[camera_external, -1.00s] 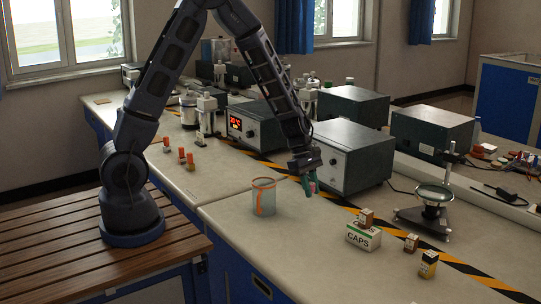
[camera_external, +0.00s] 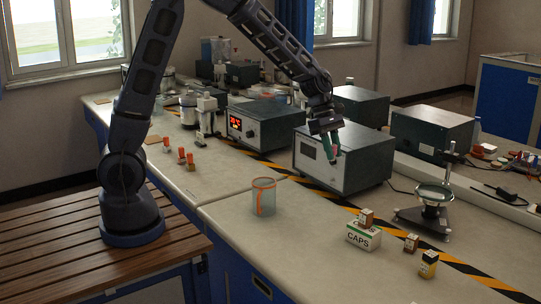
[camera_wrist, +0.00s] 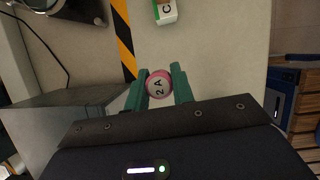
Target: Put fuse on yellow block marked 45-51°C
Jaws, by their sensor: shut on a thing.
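My gripper (camera_external: 329,146) is shut on the fuse and holds it in the air in front of the grey instrument box. In the wrist view the fuse (camera_wrist: 159,84) is a pink round piece with a pale end marked "2A", between the green fingers. A yellow and dark block (camera_external: 428,264) stands on the bench at the lower right, well apart from my gripper. Its marking is too small to read.
A clear beaker (camera_external: 263,197) with an orange mark stands near the front edge. A magnifier stand (camera_external: 434,197) is at the right. Instrument boxes (camera_external: 342,160) line the back. Several orange-topped pieces (camera_external: 182,156) stand at the left.

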